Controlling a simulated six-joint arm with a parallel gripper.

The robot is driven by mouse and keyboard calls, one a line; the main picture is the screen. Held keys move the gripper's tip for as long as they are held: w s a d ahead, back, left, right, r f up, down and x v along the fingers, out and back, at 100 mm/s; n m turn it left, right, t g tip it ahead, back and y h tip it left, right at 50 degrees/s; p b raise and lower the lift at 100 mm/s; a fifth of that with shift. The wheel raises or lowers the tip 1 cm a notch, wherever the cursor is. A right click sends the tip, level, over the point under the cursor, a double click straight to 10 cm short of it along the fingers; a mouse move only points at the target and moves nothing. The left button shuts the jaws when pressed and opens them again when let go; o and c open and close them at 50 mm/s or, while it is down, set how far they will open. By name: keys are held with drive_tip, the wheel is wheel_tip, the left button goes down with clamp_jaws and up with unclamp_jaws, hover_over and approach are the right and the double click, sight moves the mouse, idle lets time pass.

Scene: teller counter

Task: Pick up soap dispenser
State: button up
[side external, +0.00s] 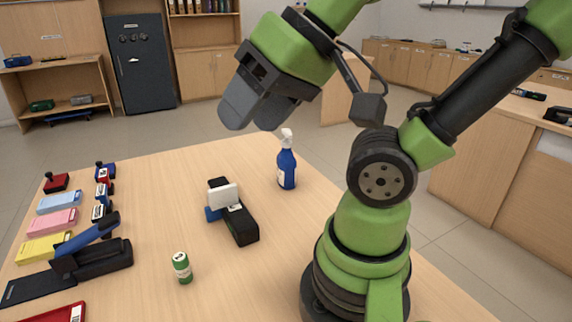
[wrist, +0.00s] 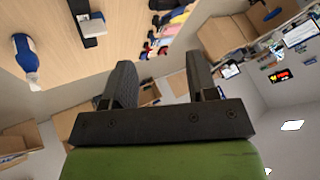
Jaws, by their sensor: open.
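A blue bottle with a white trigger-style head (side external: 287,168) stands upright on the counter, right of the middle in the side view. It is the only thing that looks like the soap dispenser, though its head resembles a spray bottle's. It also shows at the left edge of the wrist view (wrist: 24,50). My gripper (side external: 254,112) is open and empty, well above the counter and up and left of the bottle in the side view. Its two spread fingers (wrist: 160,70) point away from the bottle in the wrist view, with nothing between them.
On the counter (side external: 165,190), a black device with a white block (side external: 240,225) stands left of the bottle. A small green-and-white bottle (side external: 182,268) is nearer the front. A large stapler (side external: 95,258), coloured pads (side external: 52,222) and stamps fill the left side. Bare counter surrounds the blue bottle.

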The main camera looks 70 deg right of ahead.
drive_tip(key=w+d+m+g+h, duration=0.1)
drive_tip(key=w+d+m+h, duration=0.1)
drive_tip(key=w+d, duration=0.4)
drive_tip(key=m+g+h, duration=0.3)
drive_tip(key=m+g, duration=0.1)
drive_tip(key=m, duration=0.1)
approach(286, 130)
drive_tip(key=x, duration=0.4)
drive_tip(key=shift+f, duration=0.3)
drive_tip(key=shift+d+x, duration=0.2)
drive_tip(key=shift+x, duration=2.9)
clamp_jaws()
